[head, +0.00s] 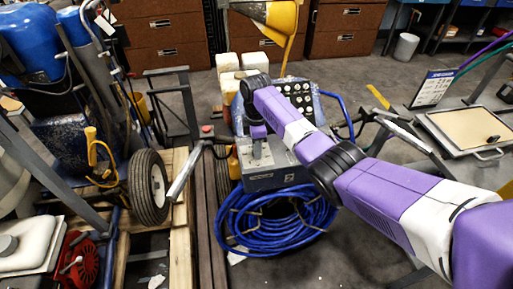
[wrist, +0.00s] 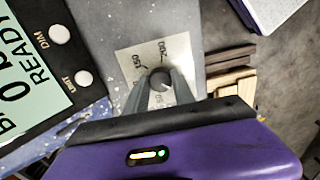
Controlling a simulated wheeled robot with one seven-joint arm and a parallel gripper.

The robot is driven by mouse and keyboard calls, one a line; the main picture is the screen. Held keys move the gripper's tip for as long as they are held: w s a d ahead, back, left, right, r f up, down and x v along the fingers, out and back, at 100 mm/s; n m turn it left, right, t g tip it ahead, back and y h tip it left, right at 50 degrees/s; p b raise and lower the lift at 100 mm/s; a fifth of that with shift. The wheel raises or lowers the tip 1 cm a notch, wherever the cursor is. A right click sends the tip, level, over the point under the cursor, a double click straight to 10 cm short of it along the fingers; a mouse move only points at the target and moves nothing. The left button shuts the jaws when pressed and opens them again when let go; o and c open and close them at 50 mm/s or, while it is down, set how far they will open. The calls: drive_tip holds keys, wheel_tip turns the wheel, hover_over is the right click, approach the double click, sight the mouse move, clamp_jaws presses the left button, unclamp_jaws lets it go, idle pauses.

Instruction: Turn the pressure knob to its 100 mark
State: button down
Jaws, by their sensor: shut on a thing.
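The pressure knob (wrist: 160,82) is a small dark round knob on a pale dial plate (wrist: 178,47) in the wrist view. Marks reading 150 and 200 show on the plate; another, partly hidden mark lies near the fingers. I cannot make out the 100 mark or where the knob points. My gripper (wrist: 160,90) has one finger on each side of the knob and is shut on it. In the head view my gripper (head: 259,150) reaches down to the striper's grey control box (head: 272,178); the knob is hidden there.
A display panel (wrist: 30,75) with white buttons lies left of the dial in the wrist view. A coiled blue hose (head: 280,222) hangs in front of the box. A wheeled machine (head: 150,187) and wooden pallet stand left; a workbench (head: 470,135) stands right.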

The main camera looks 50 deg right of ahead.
drive_tip(key=m+p, duration=0.2)
drive_tip(key=m, duration=0.2)
drive_tip(key=shift+r, duration=0.15)
drive_tip(key=m+p, duration=0.1)
drive_tip(key=m, duration=0.2)
drive_tip(key=shift+m, duration=0.3)
drive_tip(key=m+p, duration=0.1)
drive_tip(key=m, duration=0.2)
drive_tip(key=shift+m, duration=0.3)
drive_tip(key=m+p, duration=0.1)
drive_tip(key=m, duration=0.2)
drive_tip(key=shift+m+t, duration=0.3)
drive_tip(key=m+p, duration=0.1)
drive_tip(key=m, duration=0.3)
drive_tip(key=shift+m, duration=0.3)
drive_tip(key=m, duration=0.4)
drive_tip(key=shift+m, duration=0.3)
